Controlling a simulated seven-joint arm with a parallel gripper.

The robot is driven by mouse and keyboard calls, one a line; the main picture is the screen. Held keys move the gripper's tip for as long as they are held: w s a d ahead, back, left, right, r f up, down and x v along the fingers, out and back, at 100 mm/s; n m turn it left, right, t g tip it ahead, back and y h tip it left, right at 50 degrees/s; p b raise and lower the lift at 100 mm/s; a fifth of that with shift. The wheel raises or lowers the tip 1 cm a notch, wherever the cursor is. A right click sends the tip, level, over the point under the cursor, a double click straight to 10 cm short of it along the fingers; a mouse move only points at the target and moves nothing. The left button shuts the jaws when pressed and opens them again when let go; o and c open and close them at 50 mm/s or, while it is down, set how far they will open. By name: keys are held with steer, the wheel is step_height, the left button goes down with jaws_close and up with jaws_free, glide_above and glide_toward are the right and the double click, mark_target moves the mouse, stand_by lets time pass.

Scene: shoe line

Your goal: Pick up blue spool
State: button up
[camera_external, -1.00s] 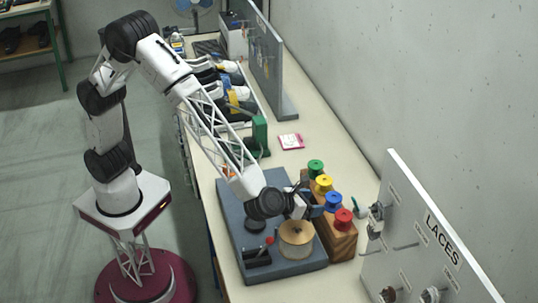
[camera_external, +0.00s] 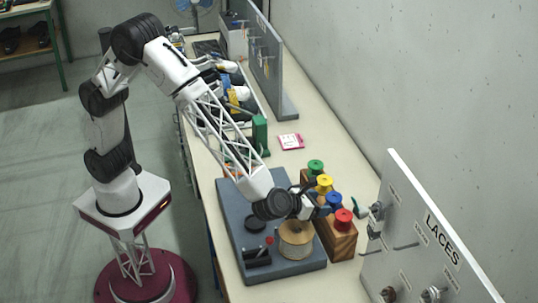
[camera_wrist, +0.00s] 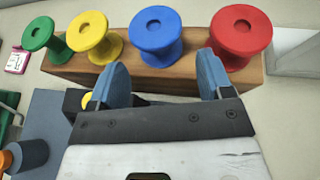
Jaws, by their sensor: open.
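The blue spool (camera_wrist: 155,36) stands upright on the wooden block, between the yellow and red spools. In the external view the blue spool (camera_external: 333,200) shows just beyond my gripper. My gripper (camera_wrist: 158,78) is open and empty in the wrist view, with its two blue fingertips apart. The blue spool appears ahead of the gap between them, apart from both fingers as far as I can tell. In the external view my gripper (camera_external: 316,207) is close beside the block, and its fingertips are hard to make out.
The block (camera_external: 341,245) also carries a green spool (camera_wrist: 42,36), a yellow spool (camera_wrist: 92,35) and a red spool (camera_wrist: 240,33). A large pale spool (camera_external: 296,238) stands on the grey base (camera_external: 232,215) below my wrist. The LACES board (camera_external: 425,240) rises at the right.

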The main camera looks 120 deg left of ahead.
mark_target(326, 202)
steer(key=shift+x, duration=2.6)
steer(key=shift+s, duration=0.1)
steer(key=c, duration=0.7)
